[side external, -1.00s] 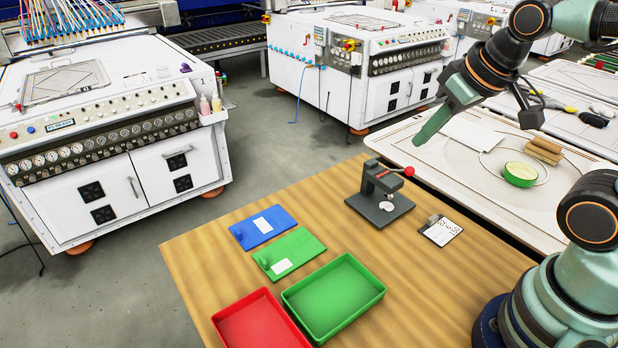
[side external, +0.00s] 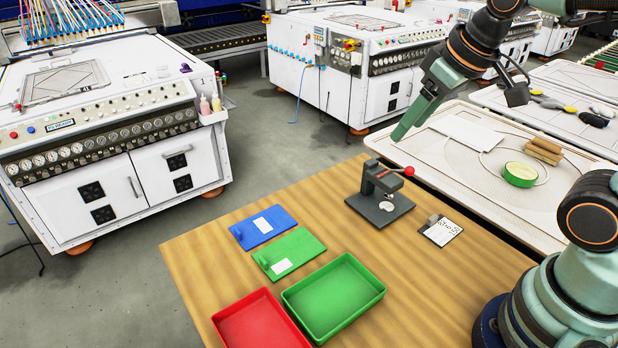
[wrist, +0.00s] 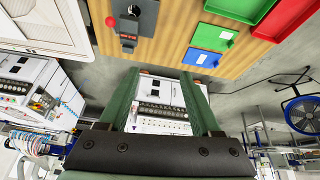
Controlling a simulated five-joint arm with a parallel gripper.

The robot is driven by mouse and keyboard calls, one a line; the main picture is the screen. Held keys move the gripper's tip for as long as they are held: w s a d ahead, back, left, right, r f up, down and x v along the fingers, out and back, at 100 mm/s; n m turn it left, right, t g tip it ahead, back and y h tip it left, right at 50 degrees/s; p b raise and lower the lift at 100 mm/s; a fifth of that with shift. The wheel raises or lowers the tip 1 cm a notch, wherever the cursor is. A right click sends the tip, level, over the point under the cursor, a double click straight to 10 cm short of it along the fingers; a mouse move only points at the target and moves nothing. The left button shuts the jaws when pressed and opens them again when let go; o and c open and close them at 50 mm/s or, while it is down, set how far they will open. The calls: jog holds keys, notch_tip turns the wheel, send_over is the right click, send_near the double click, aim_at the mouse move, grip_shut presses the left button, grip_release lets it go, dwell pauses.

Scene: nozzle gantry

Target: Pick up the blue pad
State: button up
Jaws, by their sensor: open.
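The blue pad (side external: 263,227) lies flat on the wooden table, with a white label and a small blue knob at its left end. It also shows in the wrist view (wrist: 203,58), near the table's edge. My gripper (side external: 402,134) is raised above the back of the table, up and to the right of the pad, well apart from it. In the wrist view my gripper (wrist: 168,102) has its two green fingers spread apart, with nothing between them.
A green pad (side external: 290,252) lies just in front of the blue pad. A green tray (side external: 335,297) and a red tray (side external: 262,322) stand nearer the front. A small press with a red knob (side external: 380,195) and a labelled card (side external: 440,231) stand to the right. The table's middle is clear.

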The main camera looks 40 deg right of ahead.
jog(key=w+a+r+n+g, duration=0.2)
jog(key=w+a+n, duration=0.3)
jog(key=w, duration=0.3)
jog(key=n+g, duration=0.3)
jog(key=n, duration=0.9)
send_over(238, 225)
jog(key=s+a, duration=0.1)
jog(key=s, duration=0.2)
notch_tip(238, 225, down, 16)
jog(key=r, duration=0.1)
jog(key=f, duration=1.2)
jog(key=shift+s+a+f, duration=0.1)
jog(key=shift+s+f, duration=0.1)
jog(key=shift+f, duration=0.1)
grip_shut()
